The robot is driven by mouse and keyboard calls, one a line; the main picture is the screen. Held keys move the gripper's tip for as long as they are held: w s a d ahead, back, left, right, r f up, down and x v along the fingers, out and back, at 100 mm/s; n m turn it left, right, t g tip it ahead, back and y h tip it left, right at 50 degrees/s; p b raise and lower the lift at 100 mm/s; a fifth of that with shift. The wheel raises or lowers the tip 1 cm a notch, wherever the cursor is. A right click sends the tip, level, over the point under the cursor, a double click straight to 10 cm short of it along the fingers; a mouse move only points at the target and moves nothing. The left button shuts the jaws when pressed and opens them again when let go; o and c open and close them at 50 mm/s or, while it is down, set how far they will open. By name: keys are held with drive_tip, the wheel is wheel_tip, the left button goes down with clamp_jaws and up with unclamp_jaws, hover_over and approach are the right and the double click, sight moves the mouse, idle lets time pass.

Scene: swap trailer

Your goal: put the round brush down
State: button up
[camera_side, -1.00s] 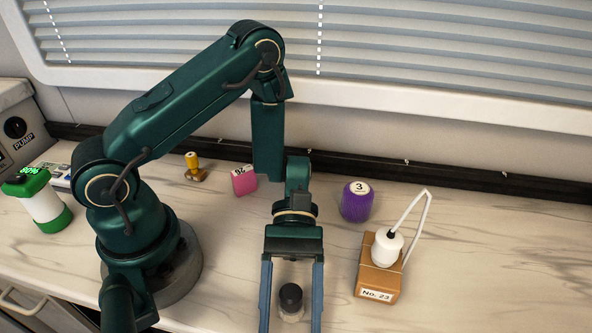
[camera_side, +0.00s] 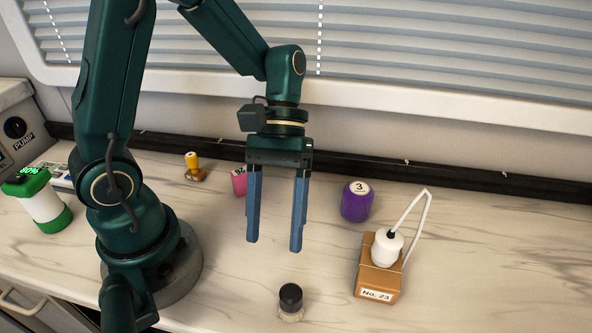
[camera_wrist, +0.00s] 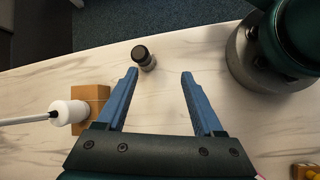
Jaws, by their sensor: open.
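The round brush (camera_side: 290,299), short with a black top and a pale lower part, stands upright on the pale marbled counter (camera_side: 460,290) near the front edge. It also shows in the wrist view (camera_wrist: 144,58), beyond my fingertips and toward the left finger. My gripper (camera_side: 274,245) is open and empty, its two blue fingers pointing down. It hangs above the counter, up and behind the brush, and touches nothing. In the wrist view the fingers of my gripper (camera_wrist: 158,74) are wide apart with bare counter between them.
A cardboard block (camera_side: 376,281) labelled No. 23 carries a white bulb-shaped thing (camera_side: 387,249) with a bent white tube. A purple cylinder (camera_side: 356,205) marked 3 stands behind it.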

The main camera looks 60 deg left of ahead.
drive_tip(key=a+r+m+t+y, duration=0.5)
drive_tip(key=r+t, duration=0.3)
drive_tip(key=t, duration=0.2)
drive_tip(key=shift+s+a+m+y, duration=0.3)
drive_tip(key=shift+a+m, duration=0.2)
drive_tip(key=shift+a, duration=0.25)
